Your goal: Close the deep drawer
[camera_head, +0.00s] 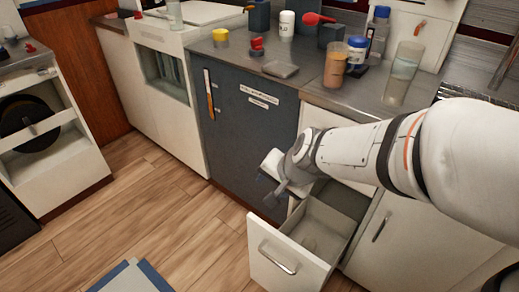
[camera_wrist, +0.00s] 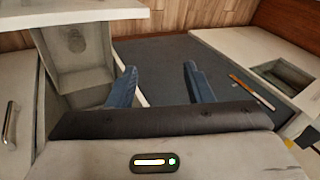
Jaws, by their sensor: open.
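The deep drawer (camera_head: 262,262) has a white front with a metal bar handle (camera_head: 278,258). It is pulled well out of the white cabinet below the counter, and its grey inside looks empty apart from a faint round mark on the floor. My gripper (camera_head: 277,186) is above and behind the drawer front, near the drawer's left side and the dark grey cabinet door. In the wrist view the drawer (camera_wrist: 82,50) is at the upper left, and my gripper (camera_wrist: 160,85) shows two blue fingers spread apart with nothing between them. I see no contact with the drawer.
The dark grey door (camera_head: 240,130) with an orange-marked handle stands left of the drawer. A white cabinet door (camera_head: 385,240) is on its right. The counter holds cups (camera_head: 335,65), a glass (camera_head: 402,72) and bottles.

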